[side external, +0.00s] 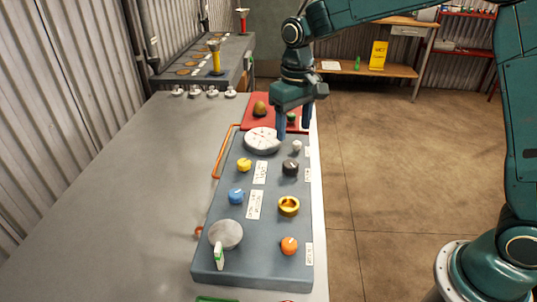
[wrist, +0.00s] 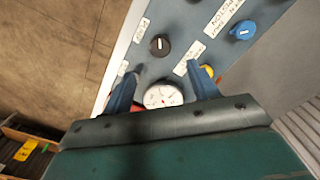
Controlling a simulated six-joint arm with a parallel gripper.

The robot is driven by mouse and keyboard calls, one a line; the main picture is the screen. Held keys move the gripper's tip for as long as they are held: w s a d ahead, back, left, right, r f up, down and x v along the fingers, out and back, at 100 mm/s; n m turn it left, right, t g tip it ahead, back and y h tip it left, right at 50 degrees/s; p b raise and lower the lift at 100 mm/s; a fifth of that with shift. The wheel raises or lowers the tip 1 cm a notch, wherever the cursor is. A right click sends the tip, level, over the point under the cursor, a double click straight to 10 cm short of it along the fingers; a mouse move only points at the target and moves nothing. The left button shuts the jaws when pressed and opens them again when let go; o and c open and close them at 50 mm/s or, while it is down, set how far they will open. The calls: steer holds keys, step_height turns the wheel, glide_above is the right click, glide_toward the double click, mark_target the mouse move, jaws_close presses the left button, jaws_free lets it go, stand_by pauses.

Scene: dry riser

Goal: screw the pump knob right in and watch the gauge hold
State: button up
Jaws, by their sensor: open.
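A small pale knob (side external: 296,146) sits right of the gauge. My gripper (side external: 293,130) is open and empty, pointing down above the panel's far end, apart from the dark knob.
The left bench (side external: 140,190) is clear.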

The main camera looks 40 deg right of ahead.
steer(key=shift+r, duration=1.45)
steer(key=s+d+r+t, duration=0.35)
steer(key=s+r, duration=0.45)
steer(key=s, duration=0.5)
steer(key=s+d+f+t, duration=0.2)
steer(key=s+d, duration=0.1)
steer(key=s, duration=1.2)
steer(key=shift+w, duration=0.1)
